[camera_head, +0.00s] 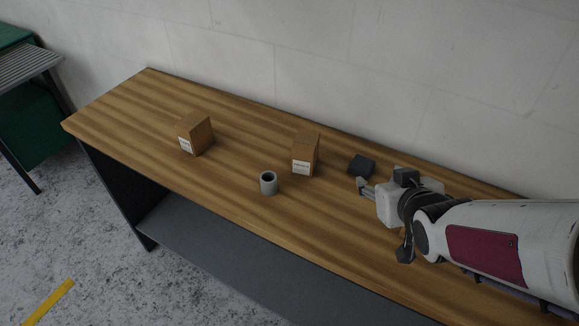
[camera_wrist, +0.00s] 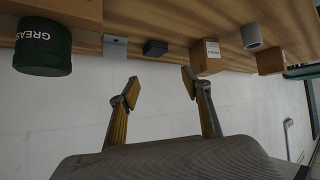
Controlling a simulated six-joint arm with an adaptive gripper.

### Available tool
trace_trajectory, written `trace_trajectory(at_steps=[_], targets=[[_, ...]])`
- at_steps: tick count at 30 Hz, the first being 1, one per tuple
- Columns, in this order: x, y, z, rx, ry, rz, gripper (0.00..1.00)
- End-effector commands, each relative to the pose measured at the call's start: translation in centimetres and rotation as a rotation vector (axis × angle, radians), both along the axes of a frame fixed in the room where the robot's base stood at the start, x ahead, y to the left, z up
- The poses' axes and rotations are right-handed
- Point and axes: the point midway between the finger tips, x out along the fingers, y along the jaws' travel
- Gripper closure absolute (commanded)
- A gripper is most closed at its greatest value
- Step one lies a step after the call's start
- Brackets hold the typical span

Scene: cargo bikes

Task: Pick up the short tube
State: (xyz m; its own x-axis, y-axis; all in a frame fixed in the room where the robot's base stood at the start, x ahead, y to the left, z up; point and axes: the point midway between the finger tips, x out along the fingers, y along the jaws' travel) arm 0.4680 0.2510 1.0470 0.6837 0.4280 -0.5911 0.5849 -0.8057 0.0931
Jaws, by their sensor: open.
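The short tube (camera_head: 268,184) is a small grey hollow cylinder standing upright on the wooden table, left of my gripper and near the table's front edge. In the wrist view the short tube (camera_wrist: 251,37) shows near the top right, beyond my fingers and apart from them. My gripper (camera_head: 383,220) is over the right part of the table, clear of the tube. In the wrist view my gripper (camera_wrist: 160,85) has its two fingers spread with nothing between them.
A cardboard box (camera_head: 305,154) stands just behind and right of the tube; another cardboard box (camera_head: 195,134) is farther left. A black block (camera_head: 361,165) lies near my gripper. The wrist view also shows a dark GREASE can (camera_wrist: 43,47) and a grey box (camera_wrist: 115,47). A wall is behind.

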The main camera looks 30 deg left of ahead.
Motion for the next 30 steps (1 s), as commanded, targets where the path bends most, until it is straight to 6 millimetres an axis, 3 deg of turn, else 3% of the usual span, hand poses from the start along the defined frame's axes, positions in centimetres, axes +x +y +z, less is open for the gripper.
trace_trajectory(at_steps=[11,18,24,30], targets=[[-1.5,9.9,-4.0,0.092,-0.059,0.211,0.52],[-4.1,15.6,-6.5,0.169,-0.082,0.339,0.52],[-6.2,18.7,-7.9,0.224,-0.089,0.414,0.52],[-7.1,19.8,-8.4,0.245,-0.092,0.442,0.52]])
